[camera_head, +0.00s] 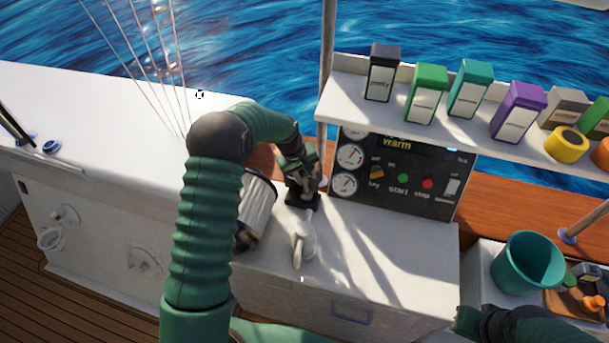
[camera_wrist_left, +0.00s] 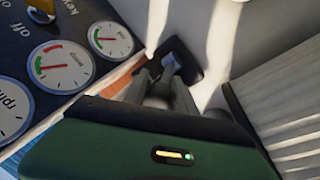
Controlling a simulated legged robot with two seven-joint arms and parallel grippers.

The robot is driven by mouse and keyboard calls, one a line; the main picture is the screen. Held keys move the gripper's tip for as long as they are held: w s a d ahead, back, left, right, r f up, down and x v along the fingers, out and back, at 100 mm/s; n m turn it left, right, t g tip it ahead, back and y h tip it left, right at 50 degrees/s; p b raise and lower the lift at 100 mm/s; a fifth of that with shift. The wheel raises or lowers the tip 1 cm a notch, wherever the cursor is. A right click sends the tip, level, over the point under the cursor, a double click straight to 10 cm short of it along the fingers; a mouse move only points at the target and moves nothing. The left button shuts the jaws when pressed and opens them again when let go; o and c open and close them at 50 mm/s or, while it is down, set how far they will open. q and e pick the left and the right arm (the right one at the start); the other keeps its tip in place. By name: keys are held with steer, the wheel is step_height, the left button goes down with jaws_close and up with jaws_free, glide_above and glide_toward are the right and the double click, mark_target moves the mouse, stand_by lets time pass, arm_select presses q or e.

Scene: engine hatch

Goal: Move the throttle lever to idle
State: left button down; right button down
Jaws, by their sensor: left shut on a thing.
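The throttle lever rises from a small black base (camera_head: 303,199) on the white counter, just left of the gauge panel. My left gripper (camera_head: 309,178) is shut on the lever from above; the hand hides most of it. In the left wrist view the fingers (camera_wrist_left: 166,82) close around the grey lever, with the black base (camera_wrist_left: 187,62) beyond them. The lever's exact tilt cannot be told. My right gripper (camera_head: 470,322) shows in part at the lower right, away from the lever, and its jaws are not clear.
The gauge panel (camera_head: 408,205) with key and buttons stands right of the lever. A ribbed cylinder (camera_head: 257,208) is close on its left and a white fitting (camera_head: 303,243) in front. A shelf (camera_head: 345,100) holds several boxes. A teal bucket (camera_head: 527,263) stands at right.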

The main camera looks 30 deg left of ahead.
arm_select(q)
steer(key=c, duration=1.3)
jaws_free()
steer(key=shift+d+f, duration=0.15)
steer(key=shift+d, duration=0.15)
steer(key=shift+c, duration=0.2)
steer(key=shift+w, duration=0.15)
steer(key=shift+a, duration=0.2)
